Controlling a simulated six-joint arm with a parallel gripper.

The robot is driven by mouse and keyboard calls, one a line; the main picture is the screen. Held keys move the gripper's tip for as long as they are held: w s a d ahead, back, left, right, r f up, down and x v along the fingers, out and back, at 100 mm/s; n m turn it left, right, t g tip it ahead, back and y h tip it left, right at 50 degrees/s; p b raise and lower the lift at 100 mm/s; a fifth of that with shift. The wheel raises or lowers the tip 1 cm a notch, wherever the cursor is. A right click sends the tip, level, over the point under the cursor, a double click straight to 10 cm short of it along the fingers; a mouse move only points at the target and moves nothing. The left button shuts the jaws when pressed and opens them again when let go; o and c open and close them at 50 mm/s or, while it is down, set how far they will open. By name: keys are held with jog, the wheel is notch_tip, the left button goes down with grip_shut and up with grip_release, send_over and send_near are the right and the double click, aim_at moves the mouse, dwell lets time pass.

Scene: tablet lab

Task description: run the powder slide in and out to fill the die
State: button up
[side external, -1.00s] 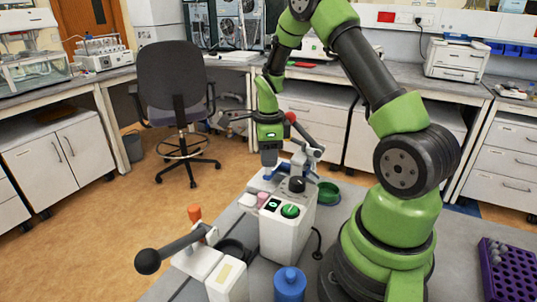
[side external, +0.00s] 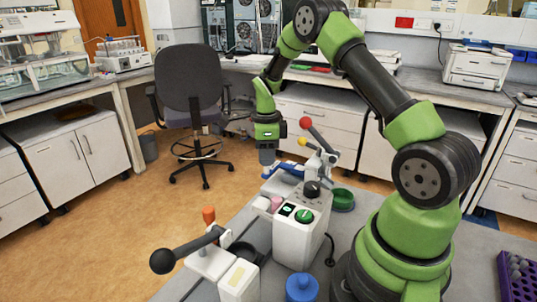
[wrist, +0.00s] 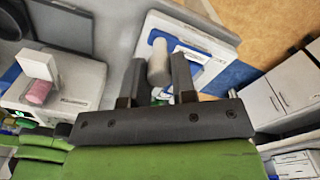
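The tablet press (side external: 290,240) is a white box with a green button, a dark knob and a pink cylinder at its side. In the side view my gripper (side external: 267,160) is low over the blue and white slide area (side external: 287,171) at the far side of the press. In the wrist view a pale grey upright post (wrist: 158,62) stands between the two fingers of my gripper (wrist: 158,75), over a white plate with blue (wrist: 205,62). The fingers lie close on both sides of it; whether they press on it is unclear. No powder can be made out.
A lever with a red ball (side external: 306,122) rises beside my gripper, with a yellow ball below it. Another device with a black-ball handle (side external: 162,261) stands in front, next to a blue bottle (side external: 301,289). A green bowl (side external: 342,198) is behind the press.

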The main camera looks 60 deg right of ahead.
jog(key=o, duration=0.5)
jog(key=shift+w, duration=0.2)
jog(key=shift+c, duration=0.2)
jog(key=shift+r, duration=0.1)
notch_tip(320, 180, up, 9)
jog(key=shift+r, duration=0.4)
jog(key=s+a+r+n+t, duration=0.4)
jog(key=s+a+r+n, duration=0.2)
jog(key=a+r+n, duration=0.5)
jog(key=s+a+n+t+y, duration=0.2)
jog(key=s+a+n, duration=0.6)
jog(key=s+n, duration=0.4)
jog(key=shift+s+r+n+t, duration=0.4)
jog(key=shift+n+t, duration=0.3)
jog(key=shift+n, duration=0.5)
